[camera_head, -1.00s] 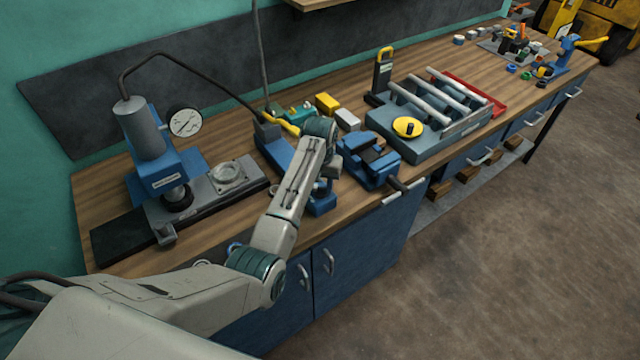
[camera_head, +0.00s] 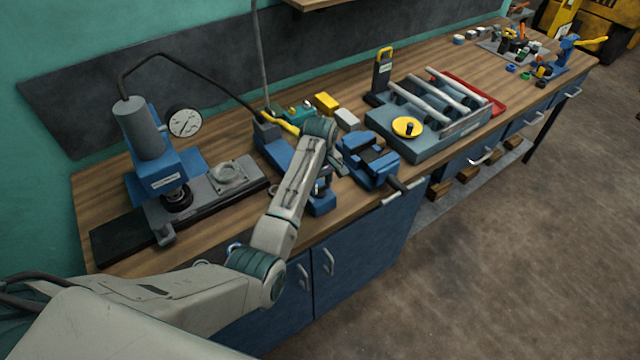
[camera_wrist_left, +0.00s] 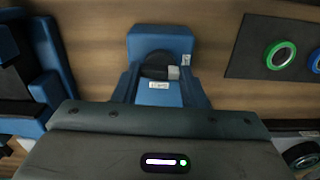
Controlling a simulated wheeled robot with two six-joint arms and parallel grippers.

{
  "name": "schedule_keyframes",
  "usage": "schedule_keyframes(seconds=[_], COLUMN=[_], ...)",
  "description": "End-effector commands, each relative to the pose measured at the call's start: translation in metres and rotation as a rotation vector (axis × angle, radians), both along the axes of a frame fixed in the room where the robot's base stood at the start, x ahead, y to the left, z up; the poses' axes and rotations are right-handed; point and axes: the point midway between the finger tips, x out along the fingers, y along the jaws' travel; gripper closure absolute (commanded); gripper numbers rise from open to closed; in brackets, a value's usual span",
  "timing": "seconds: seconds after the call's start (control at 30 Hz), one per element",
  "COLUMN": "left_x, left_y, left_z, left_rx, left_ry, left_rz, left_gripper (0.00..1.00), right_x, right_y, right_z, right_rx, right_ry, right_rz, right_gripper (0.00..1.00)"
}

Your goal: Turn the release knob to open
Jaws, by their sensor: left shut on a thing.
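The blue pump-like body with a yellow handle (camera_head: 283,122) stands on the bench behind and beside my left wrist. In the left wrist view, a blue block (camera_wrist_left: 145,40) carries a round black knob (camera_wrist_left: 154,67) with a small light-grey piece on its right. My left gripper (camera_head: 322,183) points down at this block's near end and is shut on the knob. Its housing covers the lower part of the wrist view, and the fingertips are hard to make out. My right gripper is not in view.
A blue press (camera_head: 165,160) with a round gauge (camera_head: 184,122) stands left. A blue vise (camera_head: 370,163) is close on the right. Beyond it is a roller unit with a yellow disc (camera_head: 407,127). A dark mat holding a green ring (camera_wrist_left: 281,55) lies close by.

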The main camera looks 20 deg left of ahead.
Motion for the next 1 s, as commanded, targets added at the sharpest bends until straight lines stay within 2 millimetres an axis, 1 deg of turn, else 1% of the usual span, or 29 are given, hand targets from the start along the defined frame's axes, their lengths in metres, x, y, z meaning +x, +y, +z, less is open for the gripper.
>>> schedule_keyframes(seconds=[0.23,0.67,0.7,0.77,0.8,1.0], left_x=[0.0011,0.0013,0.0013,0.0012,0.0010,0.0005], left_y=[0.0007,0.0010,0.0010,0.0009,0.0009,0.0005], left_z=[0.0013,0.0014,0.0014,0.0014,0.0012,0.0006], left_rx=[0.002,0.002,0.002,0.002,0.001,0.001], left_ry=[-0.004,-0.004,-0.004,-0.004,-0.003,-0.002], left_rz=[0.053,0.061,0.061,0.060,0.060,0.059], left_gripper=[0.85,0.85,0.56,0.44,0.40,0.40], right_x=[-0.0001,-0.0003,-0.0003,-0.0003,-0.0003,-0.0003], right_y=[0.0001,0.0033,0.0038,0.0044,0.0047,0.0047], right_z=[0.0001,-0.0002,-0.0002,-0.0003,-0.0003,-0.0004], right_rx=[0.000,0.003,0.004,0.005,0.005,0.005], right_ry=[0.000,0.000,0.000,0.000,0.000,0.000], right_rz=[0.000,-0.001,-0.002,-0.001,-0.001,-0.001], right_gripper=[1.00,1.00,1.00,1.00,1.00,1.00])
